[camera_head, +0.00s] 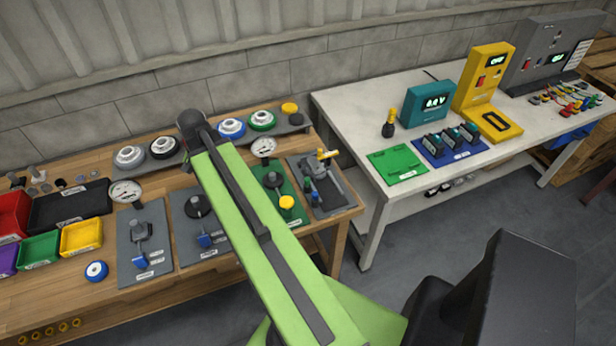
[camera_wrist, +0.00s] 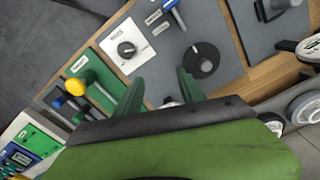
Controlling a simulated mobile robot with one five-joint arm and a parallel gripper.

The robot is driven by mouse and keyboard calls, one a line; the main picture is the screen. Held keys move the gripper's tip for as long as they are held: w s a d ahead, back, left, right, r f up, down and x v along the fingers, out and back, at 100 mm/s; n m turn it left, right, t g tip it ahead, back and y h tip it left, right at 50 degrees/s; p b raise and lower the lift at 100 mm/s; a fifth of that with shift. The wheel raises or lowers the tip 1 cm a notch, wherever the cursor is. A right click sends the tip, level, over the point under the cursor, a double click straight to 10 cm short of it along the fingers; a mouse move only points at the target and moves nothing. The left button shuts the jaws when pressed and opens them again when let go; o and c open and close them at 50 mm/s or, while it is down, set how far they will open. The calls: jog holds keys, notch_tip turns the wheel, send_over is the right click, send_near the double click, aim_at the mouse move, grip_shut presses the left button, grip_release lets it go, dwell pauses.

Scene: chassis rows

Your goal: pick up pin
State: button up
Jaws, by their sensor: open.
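My gripper (camera_wrist: 160,76) shows in the wrist view with two green fingers apart and nothing held between their tips. Its tips are over a grey panel on the wooden bench. A small pale round thing (camera_wrist: 168,102) shows between the finger bases, partly hidden by my gripper body. I cannot tell whether it is the pin. Small grey pegs (camera_head: 38,176) stand at the far left of the bench in the head view, but none is clearly marked as the pin. In the head view my green arm hides my gripper and part of the bench.
The wooden bench (camera_head: 85,308) carries a grey fixture plate (camera_head: 160,265), a yellow bin (camera_head: 82,238), gauges and round dials. A white table (camera_head: 345,110) with instruments stands to the right. The wrist view shows a black knob (camera_wrist: 201,61) and a yellow knob (camera_wrist: 78,88). Grey floor lies in front.

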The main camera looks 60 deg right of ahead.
jog(key=s+d+r+m+p, duration=0.15)
jog(key=s+d+m, duration=0.25)
jog(key=d, duration=0.4)
jog(key=s+d+r+m+p, duration=0.1)
jog(key=s+d+r+m, duration=0.2)
jog(key=d, duration=0.4)
jog(key=m+p, duration=0.2)
jog(key=m, duration=0.5)
send_over(307, 179)
notch_tip(307, 179, down, 17)
jog(key=b, duration=1.8)
jog(key=shift+s, duration=0.1)
jog(key=shift+r, duration=0.2)
jog(key=shift+c, duration=0.3)
grip_shut()
